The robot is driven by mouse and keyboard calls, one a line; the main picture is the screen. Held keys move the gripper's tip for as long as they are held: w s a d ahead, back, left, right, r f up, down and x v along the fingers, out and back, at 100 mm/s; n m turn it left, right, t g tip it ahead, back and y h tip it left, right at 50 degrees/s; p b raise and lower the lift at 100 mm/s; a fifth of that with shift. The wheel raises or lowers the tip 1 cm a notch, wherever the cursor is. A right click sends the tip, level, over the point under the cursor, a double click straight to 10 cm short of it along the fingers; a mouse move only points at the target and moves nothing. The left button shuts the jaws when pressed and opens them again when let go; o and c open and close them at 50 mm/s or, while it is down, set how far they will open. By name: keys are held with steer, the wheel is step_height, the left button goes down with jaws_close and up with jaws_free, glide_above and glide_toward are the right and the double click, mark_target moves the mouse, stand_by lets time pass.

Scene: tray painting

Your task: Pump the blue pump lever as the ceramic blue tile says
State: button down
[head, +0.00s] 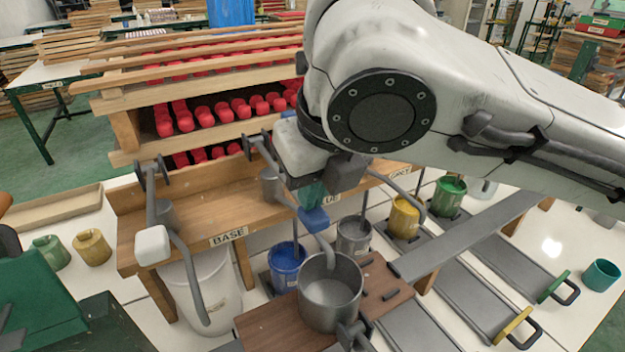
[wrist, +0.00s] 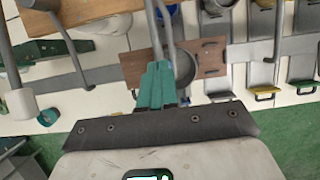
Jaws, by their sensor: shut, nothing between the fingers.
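The blue pump lever shows in the head view as a blue handle block (head: 314,219) on a grey bent arm. My gripper (head: 312,196) has teal fingers and is shut and empty. Its fingertips are just above and behind the blue handle; I cannot tell whether they touch it. In the wrist view the shut fingers (wrist: 157,82) point toward a grey metal pot (wrist: 185,68), and the blue handle is not clearly seen there. The metal pot (head: 330,292) stands on a brown board below the lever. I cannot make out a ceramic blue tile.
A white-handled lever (head: 152,243) hangs at the left by the BASE sign (head: 228,237). A blue paint can (head: 287,264), a yellow can (head: 404,217) and a green can (head: 449,195) stand behind the pot. Grey slides (head: 480,290) fill the right. Red items sit on shelves behind.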

mark_target(312, 213)
steer(key=shift+f+b, duration=0.95)
steer(key=shift+f, duration=1)
step_height(312, 213, up, 11)
steer(key=p, duration=1)
steer(key=shift+f, duration=0.15)
